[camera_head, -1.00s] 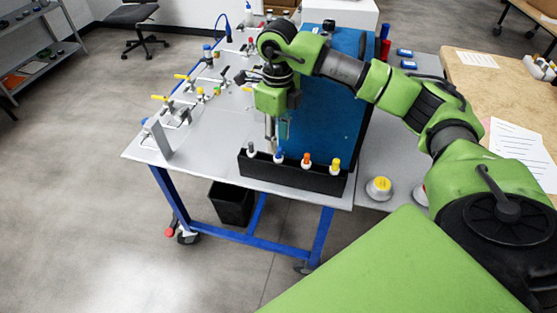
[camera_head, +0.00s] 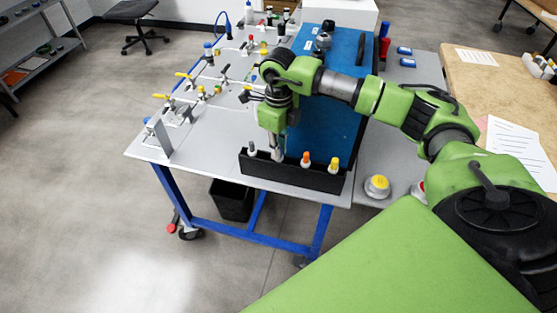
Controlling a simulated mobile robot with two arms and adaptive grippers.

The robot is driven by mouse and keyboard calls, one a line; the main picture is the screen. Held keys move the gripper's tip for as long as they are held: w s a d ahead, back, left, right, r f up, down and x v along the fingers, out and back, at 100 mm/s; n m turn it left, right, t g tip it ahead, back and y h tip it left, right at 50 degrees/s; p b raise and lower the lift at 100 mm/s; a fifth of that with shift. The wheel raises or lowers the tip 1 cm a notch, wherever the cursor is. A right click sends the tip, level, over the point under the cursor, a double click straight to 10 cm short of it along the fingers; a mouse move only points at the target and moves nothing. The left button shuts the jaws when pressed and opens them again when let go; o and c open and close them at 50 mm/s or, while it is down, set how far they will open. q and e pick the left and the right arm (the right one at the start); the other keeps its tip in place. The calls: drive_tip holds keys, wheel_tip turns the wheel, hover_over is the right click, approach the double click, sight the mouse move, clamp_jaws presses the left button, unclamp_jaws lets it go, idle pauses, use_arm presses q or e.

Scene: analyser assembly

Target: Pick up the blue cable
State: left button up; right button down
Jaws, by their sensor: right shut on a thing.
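My right gripper (camera_head: 278,152) points straight down at the front of the grey bench, over the black rack (camera_head: 300,180). It is shut at the slot of the blue-ended cable, whose blue end is now hidden by the fingers. A grey-ended cable (camera_head: 252,150) stands in the rack just left of the fingers. An orange-ended cable (camera_head: 305,160) and a yellow-ended cable (camera_head: 334,165) stand upright to the right. My left gripper is not in view.
A blue panel (camera_head: 335,125) stands right behind the rack. Valves and fittings with yellow handles (camera_head: 183,75) fill the bench's left side. A yellow-topped round button (camera_head: 377,185) lies to the right. A blue looped tube (camera_head: 221,18) rises at the back.

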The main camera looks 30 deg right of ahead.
drive_tip(key=shift+r, duration=0.15)
drive_tip(key=shift+w+r, duration=0.1)
drive_tip(key=shift+r, duration=0.5)
wheel_tip(320, 180, up, 24)
drive_tip(key=p, duration=0.4)
drive_tip(key=shift+f, duration=0.3)
